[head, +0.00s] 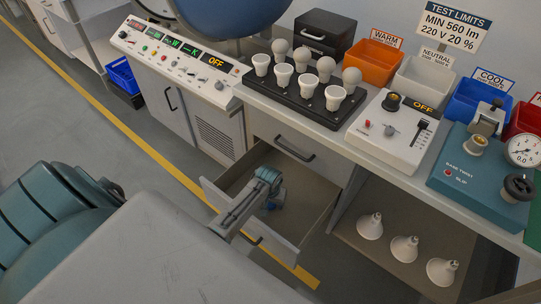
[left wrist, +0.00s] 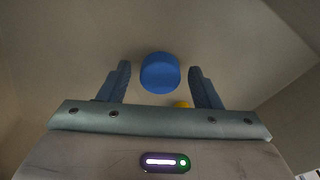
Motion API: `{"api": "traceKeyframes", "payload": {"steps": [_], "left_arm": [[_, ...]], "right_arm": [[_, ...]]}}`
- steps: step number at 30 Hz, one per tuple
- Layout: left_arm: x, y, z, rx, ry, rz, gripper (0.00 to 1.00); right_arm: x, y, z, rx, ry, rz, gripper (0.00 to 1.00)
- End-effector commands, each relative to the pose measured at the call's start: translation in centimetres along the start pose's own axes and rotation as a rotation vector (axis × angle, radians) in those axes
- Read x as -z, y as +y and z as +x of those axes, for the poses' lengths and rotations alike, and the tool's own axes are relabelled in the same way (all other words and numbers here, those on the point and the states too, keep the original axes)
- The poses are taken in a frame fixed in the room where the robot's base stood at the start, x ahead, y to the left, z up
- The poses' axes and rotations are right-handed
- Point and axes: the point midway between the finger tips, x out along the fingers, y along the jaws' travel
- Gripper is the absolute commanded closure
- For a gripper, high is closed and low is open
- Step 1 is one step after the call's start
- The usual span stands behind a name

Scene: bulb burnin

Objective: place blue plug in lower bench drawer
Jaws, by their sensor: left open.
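The lower bench drawer (head: 309,215) is pulled open below a shut upper drawer (head: 290,148). My left gripper (head: 273,190) is inside it, pointing down, with its fingers open. The blue plug (head: 270,206) shows low in the drawer by the fingers, partly hidden by my gripper in the head view. In the left wrist view the plug (left wrist: 160,72) is a round blue shape in the gap between the two fingertips, with visible space on both sides. Whether it rests on the drawer floor is hard to tell. My right gripper is not in view.
A small yellow thing (left wrist: 183,104) shows near the right finger. Drawer walls stand around my gripper. Above, the bench carries a bulb rack (head: 300,92), a white tester (head: 392,130) and coloured bins. White reflector bulbs (head: 404,248) stand on a shelf to the right.

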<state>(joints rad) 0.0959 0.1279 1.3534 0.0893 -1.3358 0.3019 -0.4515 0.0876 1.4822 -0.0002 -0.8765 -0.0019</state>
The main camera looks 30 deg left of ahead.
Motion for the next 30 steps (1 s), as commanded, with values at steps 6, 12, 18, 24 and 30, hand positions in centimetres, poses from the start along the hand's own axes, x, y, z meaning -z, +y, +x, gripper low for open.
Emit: {"api": "traceKeyframes", "payload": {"steps": [6, 12, 18, 24, 30], "left_arm": [[0.1, 0.0, -4.5, -0.001, 0.004, 0.000, 0.42], [0.0, 0.0, -8.5, -0.001, 0.002, 0.000, 0.42], [0.0, 0.0, -10.9, 0.000, 0.000, 0.000, 0.42], [0.0, 0.0, -11.4, 0.000, -0.001, 0.000, 0.42], [0.0, 0.0, -11.4, 0.000, -0.001, 0.000, 0.42]], "right_arm": [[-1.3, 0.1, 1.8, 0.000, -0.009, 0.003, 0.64], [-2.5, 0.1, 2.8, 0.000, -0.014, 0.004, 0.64], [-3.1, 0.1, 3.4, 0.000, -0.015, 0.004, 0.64], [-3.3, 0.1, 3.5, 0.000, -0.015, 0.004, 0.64], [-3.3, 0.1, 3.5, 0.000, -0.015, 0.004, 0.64]]}}
